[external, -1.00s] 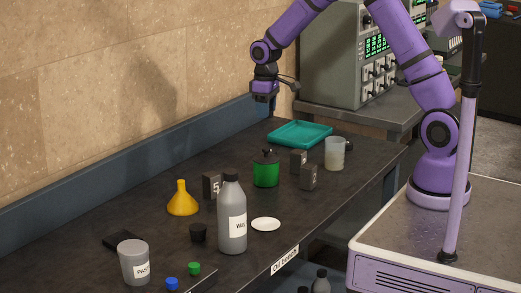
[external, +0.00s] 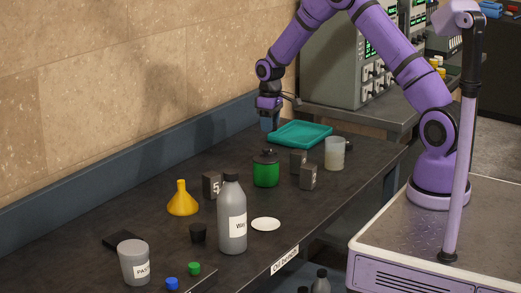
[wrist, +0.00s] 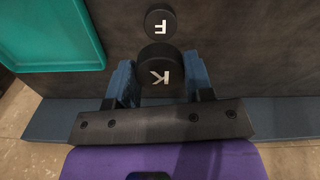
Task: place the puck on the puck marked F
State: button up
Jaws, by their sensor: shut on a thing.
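A black puck marked K (wrist: 160,72) sits between the two blue fingers of my gripper (wrist: 160,84) in the wrist view. My gripper is shut on it. A black puck marked F (wrist: 161,24) lies on the dark bench just beyond the K puck and looks smaller. The two show separately in the picture, and I cannot tell how high the K puck is above the bench. In the external view my gripper (external: 270,122) points down beside the teal tray, near the bench's back edge. I cannot make out either puck there.
The teal tray (wrist: 55,35) is close on the left in the wrist view, and also shows in the external view (external: 300,134).

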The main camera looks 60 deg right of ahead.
jog(key=shift+f, duration=3.35)
jog(key=o, duration=0.9)
jog(key=shift+f, duration=0.1)
